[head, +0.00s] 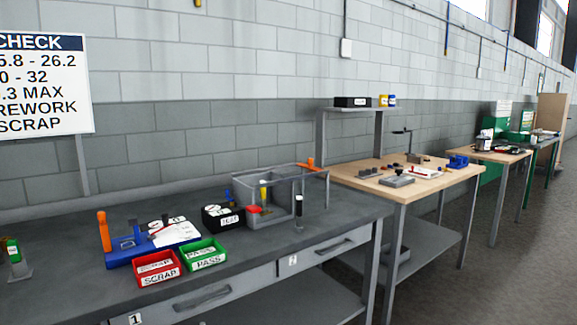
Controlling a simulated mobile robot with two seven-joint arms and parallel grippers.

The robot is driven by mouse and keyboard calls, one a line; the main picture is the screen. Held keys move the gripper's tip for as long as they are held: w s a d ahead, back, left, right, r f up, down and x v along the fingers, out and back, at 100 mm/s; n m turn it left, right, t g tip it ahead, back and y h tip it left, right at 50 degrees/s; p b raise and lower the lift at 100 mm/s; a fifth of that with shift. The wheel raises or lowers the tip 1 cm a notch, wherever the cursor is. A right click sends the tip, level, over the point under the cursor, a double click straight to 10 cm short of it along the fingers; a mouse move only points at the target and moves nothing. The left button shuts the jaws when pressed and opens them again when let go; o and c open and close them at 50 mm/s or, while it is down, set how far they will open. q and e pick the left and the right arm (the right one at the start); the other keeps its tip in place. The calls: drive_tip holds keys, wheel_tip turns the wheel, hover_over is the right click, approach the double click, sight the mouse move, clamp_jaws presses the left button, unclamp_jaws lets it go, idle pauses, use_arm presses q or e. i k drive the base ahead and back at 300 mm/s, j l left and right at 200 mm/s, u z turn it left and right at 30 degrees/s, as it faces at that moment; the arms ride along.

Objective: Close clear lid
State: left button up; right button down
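A grey-framed box (256,217) stands on the dark grey bench (110,290), towards its right end. Its panels look see-through. A thin grey frame (316,172) with an orange tab (311,163) extends at its upper right; this may be the clear lid, but its clear pane is hard to make out. I cannot tell the lid's exact angle. A red-topped piece (254,209) and a yellow-topped piece (264,194) show at the box. Neither of my grippers is in view.
A blue fixture (120,256), a red SCRAP bin (159,280), a green PASS bin (206,263) and a black labelled box (211,223) stand left of the framed box. A dark cylinder (299,212) stands near its front right. A wooden bench (450,180) is farther right.

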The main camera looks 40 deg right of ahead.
sight(310, 160)
drive_tip(key=l+u, duration=0.25)
drive_tip(key=l, duration=0.2)
drive_tip(key=l+u, duration=0.25)
drive_tip(key=l, duration=0.2)
drive_tip(key=l+u, duration=0.1)
drive_tip(key=l, duration=0.4)
drive_tip(key=k+l+u, duration=0.1)
drive_tip(key=l, duration=0.35)
drive_tip(key=k+l+u, duration=0.1)
drive_tip(key=l, duration=0.35)
drive_tip(key=l+u, duration=0.1)
drive_tip(key=l, duration=0.4)
drive_tip(key=k, duration=0.05)
